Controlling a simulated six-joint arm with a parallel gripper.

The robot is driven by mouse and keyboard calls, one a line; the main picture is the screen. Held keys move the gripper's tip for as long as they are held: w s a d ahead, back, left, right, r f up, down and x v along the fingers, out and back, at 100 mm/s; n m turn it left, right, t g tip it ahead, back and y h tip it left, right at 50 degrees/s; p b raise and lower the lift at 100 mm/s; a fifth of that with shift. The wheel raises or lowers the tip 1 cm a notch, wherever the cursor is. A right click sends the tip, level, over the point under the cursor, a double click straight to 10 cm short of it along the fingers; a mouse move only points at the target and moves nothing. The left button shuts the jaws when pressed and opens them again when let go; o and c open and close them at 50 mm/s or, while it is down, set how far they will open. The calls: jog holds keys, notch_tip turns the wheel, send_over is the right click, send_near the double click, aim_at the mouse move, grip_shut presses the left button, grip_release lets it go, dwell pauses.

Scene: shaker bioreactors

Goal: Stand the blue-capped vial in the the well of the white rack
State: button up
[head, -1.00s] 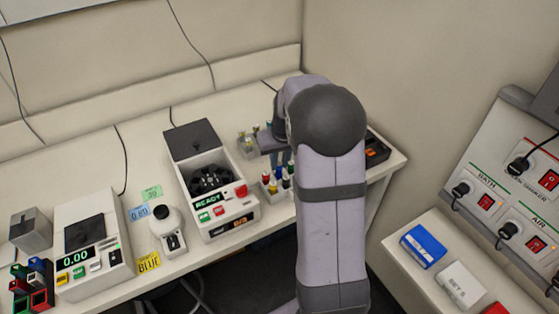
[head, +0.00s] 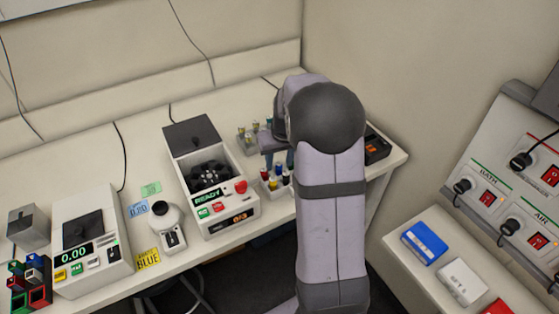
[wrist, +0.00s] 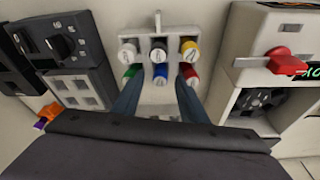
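The blue-capped vial (wrist: 159,73) stands in a pale rack (wrist: 158,100) among several vials with other cap colours. In the wrist view it is the middle one of the row nearer my gripper, between the green and red caps. My gripper (wrist: 157,84) is open, with one finger on each side of the blue cap and space between. Each fingertip is close to a neighbouring cap; I cannot tell if they touch. In the head view the blue cap (head: 278,168) shows just below my gripper (head: 280,160). This pale rack (head: 268,193) appears white there.
A second greyish rack (head: 246,147) with vials stands behind. A centrifuge (head: 208,175) with its lid raised is close on the left in the head view. A dark device (head: 376,148) stands right of my arm. Black, yellow and pale caps fill the rack's other row.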

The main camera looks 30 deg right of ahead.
aim_at(280, 165)
jog(key=shift+r, duration=0.1)
dwell(0.4)
jog(key=shift+r+p, duration=2.9)
jog(key=shift+r, duration=0.55)
jog(key=s+a+f+n+g, duration=0.1)
jog(key=s+a, duration=0.7)
jog(key=s, duration=0.4)
jog(key=s+a+f+n+g, duration=0.1)
jog(key=s+a+g, duration=0.1)
jog(key=s+a, duration=0.7)
jog(key=s, duration=0.2)
jog(key=shift+s+a+y, duration=0.2)
jog(key=shift+s+y, duration=0.1)
jog(key=shift+s, duration=0.05)
jog(key=shift+c, duration=0.3)
